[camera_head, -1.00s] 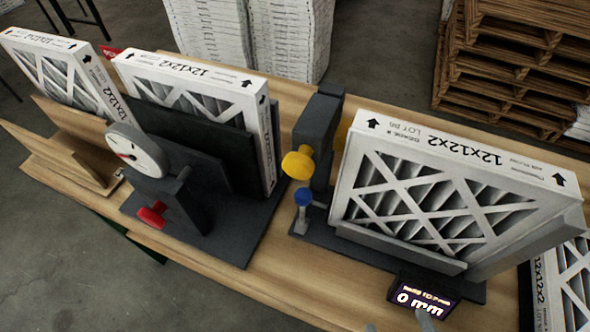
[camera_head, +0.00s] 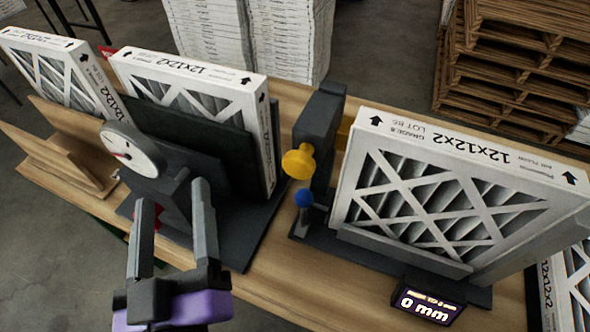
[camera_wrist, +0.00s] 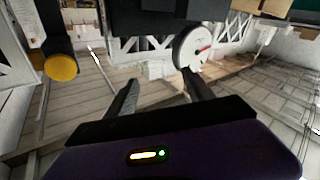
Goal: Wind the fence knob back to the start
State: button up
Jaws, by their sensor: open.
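A yellow knob (camera_head: 299,162) sticks out of a dark upright block (camera_head: 318,125); it also shows at the left of the wrist view (camera_wrist: 60,67). A blue-topped lever (camera_head: 303,198) stands just below it. The small display (camera_head: 428,306) reads 0 mm. A red knob (camera_head: 172,214) on the gauge fixture is mostly hidden behind my gripper. My gripper (camera_head: 174,195) is open in front of that fixture. Its fingers are apart and nothing is seen between them in the wrist view (camera_wrist: 159,80). Which knob is the fence knob is not marked.
A boxed filter (camera_head: 455,190) stands in the right fixture. Another filter (camera_head: 190,85) stands behind the dial gauge (camera_head: 132,150), and one more (camera_head: 60,70) at far left by a wooden rack (camera_head: 60,160). Bare table (camera_head: 275,290) shows between the fixtures. Pallets (camera_head: 515,55) are stacked behind.

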jog(key=d+r+m+h, duration=0.2)
jog(key=d+m+h, duration=0.4)
jog(key=h, duration=0.1)
jog(key=m+g+h, duration=0.2)
jog(key=m+h, duration=0.2)
jog(key=m, duration=0.1)
send_near(297, 171)
jog(key=w, duration=0.2)
jog(key=shift+n, duration=0.3)
jog(key=x, duration=0.2)
jog(key=p+x, duration=0.1)
jog(key=x, duration=0.2)
jog(key=p+x, duration=0.1)
jog(key=x, duration=0.1)
jog(key=shift+w+d+f, duration=0.1)
jog(key=shift+w+d, duration=0.1)
jog(key=shift+d, duration=0.2)
jog(key=shift+c, duration=0.4)
grip_shut()
